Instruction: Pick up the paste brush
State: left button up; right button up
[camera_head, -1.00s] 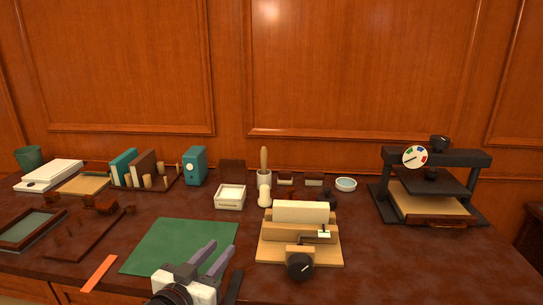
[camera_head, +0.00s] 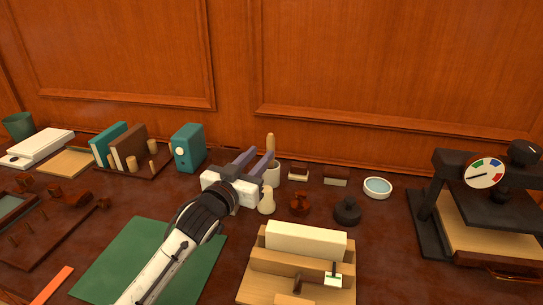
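The paste brush (camera_head: 270,144) stands upright in a pale cup (camera_head: 272,175), with its light wooden handle pointing up. Its lower end is hidden inside the cup. My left gripper (camera_head: 260,153) reaches in over the green mat (camera_head: 120,260), its two purple-grey fingers apart and pointing away from me toward the cup. The fingers are just left of the brush and partly cover the cup's left side. I see nothing between them, and I cannot tell whether a finger touches the cup. My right gripper is out of view.
A cream peg-shaped piece (camera_head: 266,201) stands close right of my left gripper. Dark knobbed tools (camera_head: 347,210) and a pale blue bowl (camera_head: 377,187) stand farther right. A wooden fixture (camera_head: 300,262) is in front, a press (camera_head: 490,210) at right. A teal box (camera_head: 187,147) is left.

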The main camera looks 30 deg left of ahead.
aim_at(269, 144)
pick_arm(q)
jog(key=w, duration=0.5)
jog(key=shift+w+a, duration=0.2)
jog(key=shift+a, duration=0.05)
jog(key=c, duration=0.7)
grip_shut()
jog(key=shift+r, duration=0.1)
